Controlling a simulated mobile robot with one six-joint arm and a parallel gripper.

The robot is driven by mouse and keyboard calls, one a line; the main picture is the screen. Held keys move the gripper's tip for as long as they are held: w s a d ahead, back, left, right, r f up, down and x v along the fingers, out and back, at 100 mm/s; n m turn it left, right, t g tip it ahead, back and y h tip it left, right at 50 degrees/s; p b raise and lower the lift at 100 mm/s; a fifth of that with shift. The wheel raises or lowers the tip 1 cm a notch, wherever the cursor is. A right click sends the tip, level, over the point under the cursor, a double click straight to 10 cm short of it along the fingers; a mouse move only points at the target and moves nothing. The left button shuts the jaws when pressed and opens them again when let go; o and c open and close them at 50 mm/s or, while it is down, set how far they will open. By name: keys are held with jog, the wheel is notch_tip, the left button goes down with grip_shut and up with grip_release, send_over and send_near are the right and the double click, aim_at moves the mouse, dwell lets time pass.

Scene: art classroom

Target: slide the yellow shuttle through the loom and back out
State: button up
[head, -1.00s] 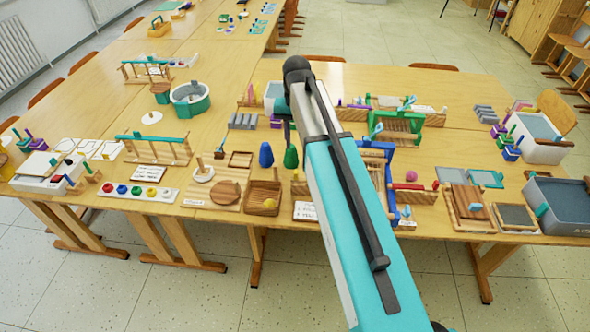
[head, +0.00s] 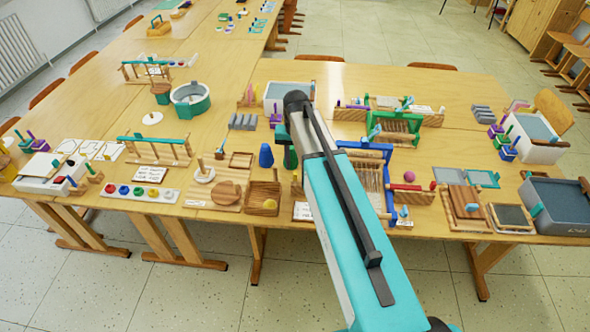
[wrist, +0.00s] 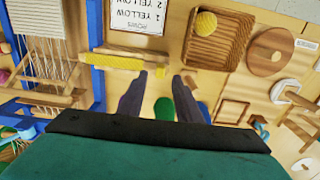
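The yellow shuttle (wrist: 125,62) lies along a wooden rack beside the loom in the wrist view. The loom has a blue frame (wrist: 97,50) and pale warp threads (wrist: 50,65); it stands left of the shuttle there. In the head view the loom (head: 388,154) is partly behind my arm, and I cannot make out the shuttle. My gripper (wrist: 158,82) is open and empty in the wrist view. Its two dark fingers point toward the rack, and the shuttle lies just beyond the fingertips, apart from them in the picture.
A card reading YELLOW (wrist: 138,15) lies behind the rack. A green cone (wrist: 163,110) shows between the fingers. A slatted wooden tray with a yellow ball (wrist: 206,24) is to the right. A green-framed loom (head: 400,127) stands further back. Many other items crowd the table.

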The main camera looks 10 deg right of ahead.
aim_at(295, 173)
jog(key=shift+f+p, duration=0.6)
jog(key=shift+f, duration=1.6)
grip_shut()
